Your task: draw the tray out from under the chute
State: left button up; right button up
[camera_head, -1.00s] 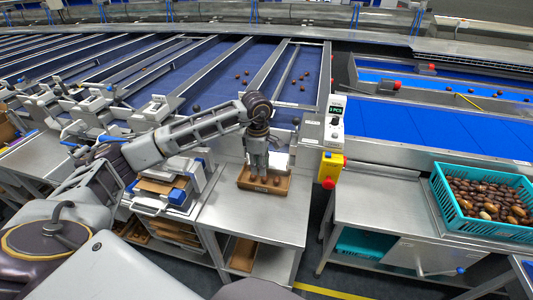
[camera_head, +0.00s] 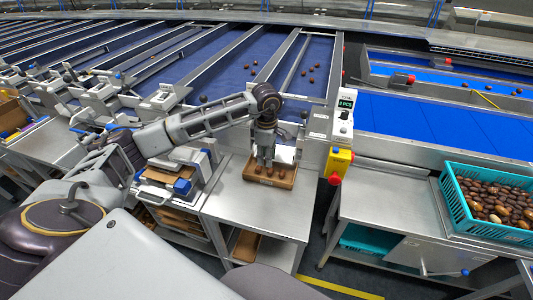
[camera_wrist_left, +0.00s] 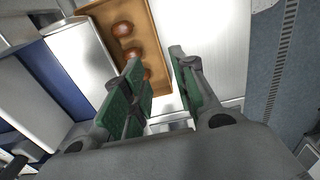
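The tray (camera_head: 270,183) is a small brown open box with several dark dates in it. It lies on the steel table at the end of a sorting lane, below the chute end (camera_head: 286,153). My left gripper (camera_head: 265,165) points down at the tray. In the left wrist view its green-padded fingers (camera_wrist_left: 160,85) are apart, with a long wall of the tray (camera_wrist_left: 158,45) running between them; one finger overlaps the tray's inside, the other the table outside. I cannot tell whether either finger touches the wall. My right gripper is out of view.
The steel table (camera_head: 225,205) is bare in front of the tray. A teal crate of dates (camera_head: 465,210) sits on another table. Blue sorting lanes lie behind.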

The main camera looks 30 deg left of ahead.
pick_arm(q)
jog(key=p, duration=0.2)
send_over(267, 176)
jog(key=s+d, duration=0.2)
jog(key=s, duration=0.2)
notch_tip(267, 176, down, 11)
jog(key=shift+w+r, duration=0.1)
jog(key=shift+r, duration=0.05)
jog(key=shift+f, duration=0.9)
grip_shut()
